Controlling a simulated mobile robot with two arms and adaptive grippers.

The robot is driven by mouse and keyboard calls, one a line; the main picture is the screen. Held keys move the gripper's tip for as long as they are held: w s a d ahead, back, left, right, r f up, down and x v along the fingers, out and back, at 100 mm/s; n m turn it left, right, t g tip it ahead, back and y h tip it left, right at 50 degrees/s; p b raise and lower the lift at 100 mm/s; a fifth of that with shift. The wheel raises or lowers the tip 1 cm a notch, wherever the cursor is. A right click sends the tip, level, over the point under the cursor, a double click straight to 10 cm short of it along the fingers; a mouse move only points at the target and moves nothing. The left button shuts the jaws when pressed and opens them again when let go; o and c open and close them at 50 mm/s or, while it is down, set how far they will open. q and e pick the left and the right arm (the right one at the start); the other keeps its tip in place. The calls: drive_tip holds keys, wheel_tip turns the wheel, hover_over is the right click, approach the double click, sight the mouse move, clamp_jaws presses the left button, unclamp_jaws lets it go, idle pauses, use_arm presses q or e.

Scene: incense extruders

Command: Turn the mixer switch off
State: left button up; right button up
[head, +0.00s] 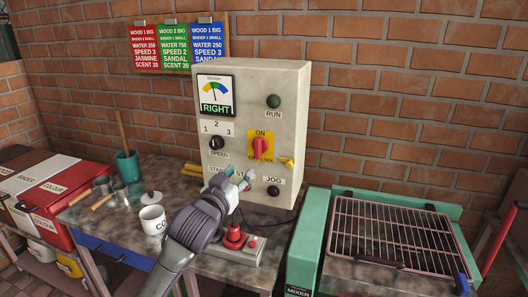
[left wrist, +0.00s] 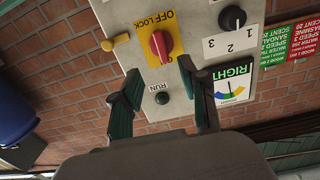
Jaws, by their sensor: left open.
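The mixer switch (head: 260,150) is a red rotary knob on a yellow plate (head: 260,135) marked ON above and OFF LOCK below. It is on the front of a beige control box (head: 245,105), and its handle stands about upright, in line with ON. In the left wrist view the switch (left wrist: 160,46) appears upside down, beyond the fingertips. My left gripper (head: 239,178) is open and empty, in front of the box and below the switch, apart from it. Its two dark green fingers (left wrist: 158,88) are spread wide in the wrist view. My right gripper is in neither view.
A yellow tab (head: 287,162) sticks out right of the switch. RUN (head: 273,101) and JOG (head: 273,191) buttons and a speed knob (head: 216,143) share the panel. A red-topped control (head: 234,237) and white mug (head: 152,219) stand below. The green mixer (head: 304,245) is at right.

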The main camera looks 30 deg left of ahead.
sight(256, 148)
use_arm(q)
drive_tip(key=p+x, duration=0.1)
drive_tip(key=x, duration=0.3)
drive_tip(key=r+p+x, duration=0.1)
drive_tip(key=x, duration=0.8)
drive_tip(key=shift+w+a+r+p, duration=0.15)
drive_tip(key=shift+w+r+p, duration=0.1)
drive_tip(key=shift+w+p, duration=0.15)
clamp_jaws()
